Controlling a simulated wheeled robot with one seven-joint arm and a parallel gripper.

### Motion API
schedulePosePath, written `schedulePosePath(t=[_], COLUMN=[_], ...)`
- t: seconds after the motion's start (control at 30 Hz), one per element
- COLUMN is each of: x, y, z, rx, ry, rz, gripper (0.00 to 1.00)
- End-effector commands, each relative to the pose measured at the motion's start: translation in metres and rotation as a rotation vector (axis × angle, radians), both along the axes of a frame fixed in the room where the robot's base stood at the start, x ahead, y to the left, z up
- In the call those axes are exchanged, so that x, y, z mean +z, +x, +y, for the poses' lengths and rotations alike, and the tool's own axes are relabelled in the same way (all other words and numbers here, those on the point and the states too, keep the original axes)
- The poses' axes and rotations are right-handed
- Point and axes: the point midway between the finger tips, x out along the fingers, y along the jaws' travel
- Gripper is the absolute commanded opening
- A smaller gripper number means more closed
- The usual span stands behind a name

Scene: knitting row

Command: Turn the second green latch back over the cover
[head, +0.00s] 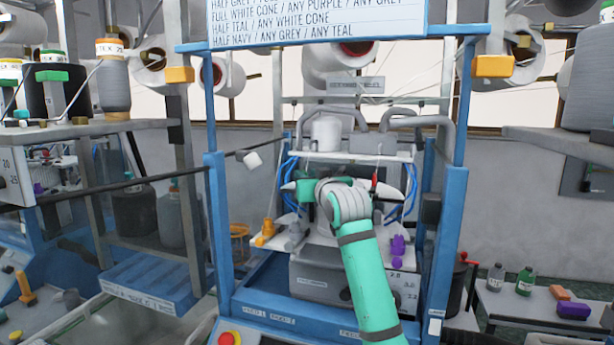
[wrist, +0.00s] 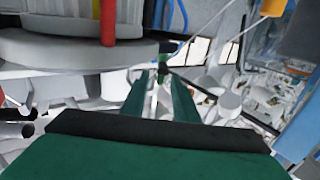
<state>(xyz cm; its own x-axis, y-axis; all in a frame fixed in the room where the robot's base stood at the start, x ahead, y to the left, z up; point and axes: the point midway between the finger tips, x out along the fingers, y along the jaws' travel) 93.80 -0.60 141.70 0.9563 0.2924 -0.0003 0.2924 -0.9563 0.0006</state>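My gripper (head: 304,191) is dark green and reaches in at the left of the knitting head in the head view. In the wrist view its two fingers (wrist: 159,78) stand apart. A small dark green piece (wrist: 163,76) shows between and beyond the fingertips; it may be the latch, but I cannot tell whether it is the second one or how it is turned. No contact is visible. A round pale grey housing (wrist: 70,48), perhaps the cover, lies close on the left. In the head view my wrist and arm hide much of the middle of the machine.
A blue frame (head: 217,220) surrounds the machine on both sides. An orange knob (head: 266,231) and a purple knob (head: 397,246) stand on its shelf. A red upright part (head: 375,178) is right of my wrist; blue tubes (head: 291,185) run at left.

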Motion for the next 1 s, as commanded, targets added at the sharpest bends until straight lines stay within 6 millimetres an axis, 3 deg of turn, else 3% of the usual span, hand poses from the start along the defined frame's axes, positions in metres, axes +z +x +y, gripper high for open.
schedulePosePath(t=[0.2,0.47,0.6,1.0], x=[-0.0003,-0.0003,-0.0003,-0.0020], y=[0.0119,0.0126,0.0125,0.0143], z=[0.0030,0.0033,0.0032,0.0010], rx=[-0.001,-0.001,-0.001,0.062], ry=[0.000,0.000,0.001,0.000], rz=[0.001,0.000,0.000,0.008], gripper=[0.27,0.27,0.00,0.00])
